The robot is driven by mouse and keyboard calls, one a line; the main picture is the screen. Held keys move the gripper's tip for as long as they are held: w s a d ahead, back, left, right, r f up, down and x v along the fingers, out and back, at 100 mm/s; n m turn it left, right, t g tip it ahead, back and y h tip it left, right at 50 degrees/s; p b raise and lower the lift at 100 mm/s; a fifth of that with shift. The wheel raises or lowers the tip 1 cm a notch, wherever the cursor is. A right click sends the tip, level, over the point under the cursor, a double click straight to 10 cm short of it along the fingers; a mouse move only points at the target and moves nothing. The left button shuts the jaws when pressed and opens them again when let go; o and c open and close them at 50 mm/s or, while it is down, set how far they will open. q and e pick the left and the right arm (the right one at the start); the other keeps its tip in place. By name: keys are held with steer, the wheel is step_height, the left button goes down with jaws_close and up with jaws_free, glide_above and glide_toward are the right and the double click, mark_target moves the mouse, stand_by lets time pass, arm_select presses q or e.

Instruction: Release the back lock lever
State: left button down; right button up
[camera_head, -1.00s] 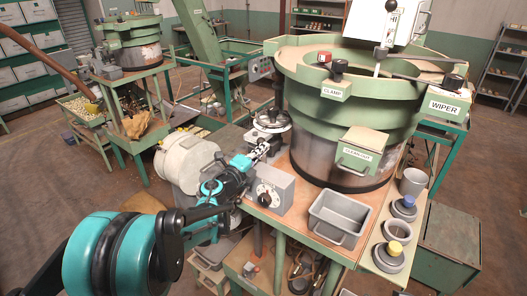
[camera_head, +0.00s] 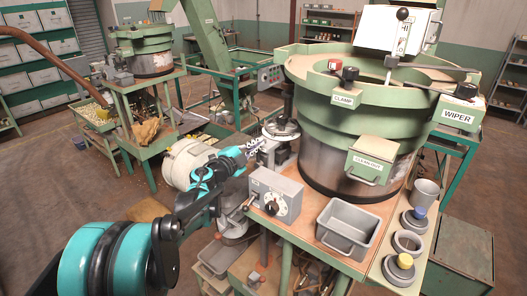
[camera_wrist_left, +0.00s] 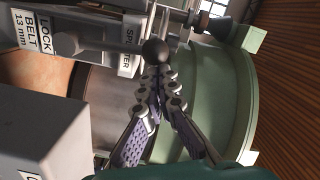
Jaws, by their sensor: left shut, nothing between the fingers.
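My left gripper (camera_head: 256,146) reaches in from the left in the head view, close to the handwheel post at the bench's back left corner. In the left wrist view its fingers (camera_wrist_left: 157,78) are shut, with nothing between them. A black ball knob (camera_wrist_left: 155,52) on a dark rod lies just beyond the fingertips; I cannot tell whether they touch. The rod runs past a plate (camera_wrist_left: 55,27) reading "LOCK BELT 13 mm". I cannot tell for certain whether this knob is the back lock lever's. The lever is not clearly visible in the head view. My right gripper is not in view.
A handwheel (camera_head: 281,129) stands beside the gripper. A grey dial box (camera_head: 275,194) is in front of it, with a grey bin (camera_head: 347,225) to the right. The large green bowl (camera_head: 350,130) fills the right side. A cream motor drum (camera_head: 187,163) is at the left.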

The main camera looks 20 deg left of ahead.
arm_select(q)
steer(key=shift+w+a+f+n+b, duration=0.1)
steer(key=shift+w+a+n+b, duration=0.15)
steer(key=shift+a+n, duration=0.4)
steer(key=shift+w+a+f+n+b, duration=0.1)
steer(key=shift+w+a+n+b, duration=0.25)
steer(key=shift+a, duration=0.45)
steer(key=shift+w+a+n+b, duration=0.2)
steer(key=shift+a+n, duration=0.4)
steer(key=shift+a, duration=0.1)
steer(key=shift+s, duration=0.1)
